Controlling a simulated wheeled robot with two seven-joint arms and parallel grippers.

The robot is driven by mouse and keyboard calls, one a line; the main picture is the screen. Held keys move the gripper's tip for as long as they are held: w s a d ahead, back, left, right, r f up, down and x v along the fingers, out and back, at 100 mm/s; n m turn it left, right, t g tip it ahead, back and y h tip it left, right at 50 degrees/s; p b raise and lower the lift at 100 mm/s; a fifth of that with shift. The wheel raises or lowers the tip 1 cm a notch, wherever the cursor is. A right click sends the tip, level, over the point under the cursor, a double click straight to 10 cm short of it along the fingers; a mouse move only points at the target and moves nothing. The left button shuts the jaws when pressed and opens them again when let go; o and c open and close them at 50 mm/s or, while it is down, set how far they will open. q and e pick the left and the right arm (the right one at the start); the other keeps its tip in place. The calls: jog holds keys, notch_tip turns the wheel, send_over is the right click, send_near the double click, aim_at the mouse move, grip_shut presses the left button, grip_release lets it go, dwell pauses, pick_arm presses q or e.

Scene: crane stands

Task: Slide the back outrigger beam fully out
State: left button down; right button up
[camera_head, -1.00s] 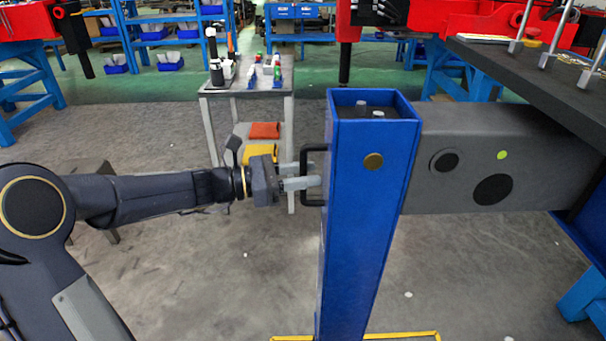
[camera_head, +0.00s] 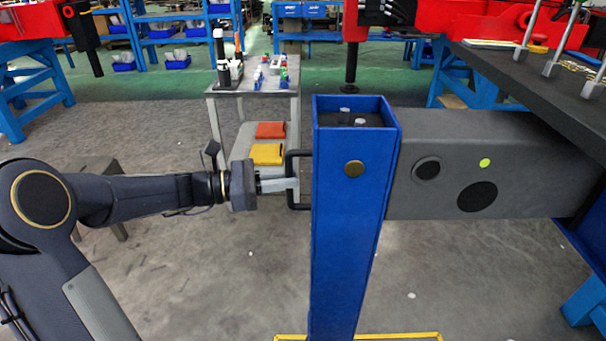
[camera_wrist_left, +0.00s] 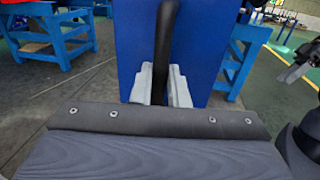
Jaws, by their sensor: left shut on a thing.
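The outrigger beam (camera_head: 510,165) is a grey box beam that sticks out to the left from under the dark deck at the right. A blue upright leg (camera_head: 352,215) stands at its outer end, with a black handle (camera_head: 298,180) on its left face. My left gripper (camera_head: 290,185) is shut on this handle. The left wrist view shows the black handle (camera_wrist_left: 164,45) between the two pale fingers (camera_wrist_left: 161,88), in front of the blue leg (camera_wrist_left: 205,45).
A grey cart (camera_head: 250,92) with bottles and folded cloths stands behind my left gripper. The dark deck (camera_head: 540,85) with metal posts is at the right. Yellow floor marking (camera_head: 400,336) lies by the leg's foot. The floor left of the leg looks mostly clear.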

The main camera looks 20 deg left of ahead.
pick_arm(q)
jog(key=w+a+p+v, duration=0.1)
jog(key=w+p+v, duration=0.1)
jog(key=v, duration=0.8)
jog(key=shift+a+p, duration=0.15)
jog(key=shift+p, duration=0.25)
jog(key=c, duration=1.8)
grip_release()
jog(key=shift+s+r, duration=0.1)
jog(key=shift+c, duration=0.2)
jog(key=o, duration=0.4)
jog(key=shift+w+d, duration=0.3)
jog(key=shift+d, duration=0.05)
jog(key=shift+c, duration=0.2)
jog(key=shift+s, duration=0.1)
jog(key=shift+a, duration=0.1)
jog(key=v, duration=0.7)
jog(key=shift+s+a, duration=0.2)
jog(key=shift+a, duration=0.15)
jog(key=shift+d, duration=0.1)
